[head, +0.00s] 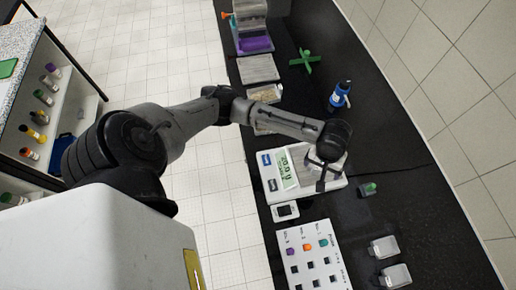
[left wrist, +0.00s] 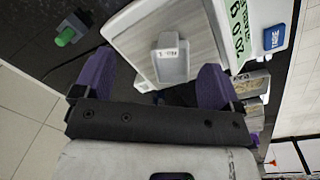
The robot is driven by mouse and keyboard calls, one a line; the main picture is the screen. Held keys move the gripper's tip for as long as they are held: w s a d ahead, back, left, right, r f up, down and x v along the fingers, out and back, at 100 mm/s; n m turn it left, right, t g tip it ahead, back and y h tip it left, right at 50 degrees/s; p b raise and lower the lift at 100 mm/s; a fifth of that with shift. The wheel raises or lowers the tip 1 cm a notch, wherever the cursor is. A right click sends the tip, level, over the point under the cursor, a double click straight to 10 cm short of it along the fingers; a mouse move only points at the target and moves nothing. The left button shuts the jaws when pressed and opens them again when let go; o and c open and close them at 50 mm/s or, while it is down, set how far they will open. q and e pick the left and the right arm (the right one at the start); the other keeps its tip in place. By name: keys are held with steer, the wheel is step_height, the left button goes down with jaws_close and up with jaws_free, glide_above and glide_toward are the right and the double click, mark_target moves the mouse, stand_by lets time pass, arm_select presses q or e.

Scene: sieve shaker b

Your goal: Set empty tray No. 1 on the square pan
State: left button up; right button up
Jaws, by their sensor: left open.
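The small grey tray with a label (left wrist: 172,62), its print too small to read surely, rests on the square pan (left wrist: 135,40) of the balance in the left wrist view. The balance (head: 270,184), with a lit green display, stands on the black bench in the head view. My left gripper (left wrist: 156,74) is open. Its purple fingers are spread on either side of the tray's near end, apart from it. In the head view the left gripper (head: 325,172) is over the pan and partly hides the tray. My right gripper is not in view.
Two more pale trays (head: 383,246) lie on the bench at lower right. A white rack (head: 315,262) with colored caps is in front. A blue bottle (head: 339,95) and green cross-shaped stand (head: 305,61) are behind.

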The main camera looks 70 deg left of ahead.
arm_select(q)
steer(key=s+d+f+m+t+h, duration=0.2)
steer(key=s+d+f+m, duration=0.2)
steer(key=s+d+m, duration=0.55)
steer(key=s+a+y, duration=0.1)
steer(key=s+a, duration=0.2)
steer(key=s, duration=0.3)
steer(key=s+a+t+y, duration=0.1)
steer(key=s+a, duration=0.3)
steer(key=s, duration=0.3)
steer(key=shift+a+m+y, duration=0.15)
steer(key=shift+m+y, duration=0.15)
steer(key=shift+m, duration=0.05)
steer(key=shift+s, duration=0.1)
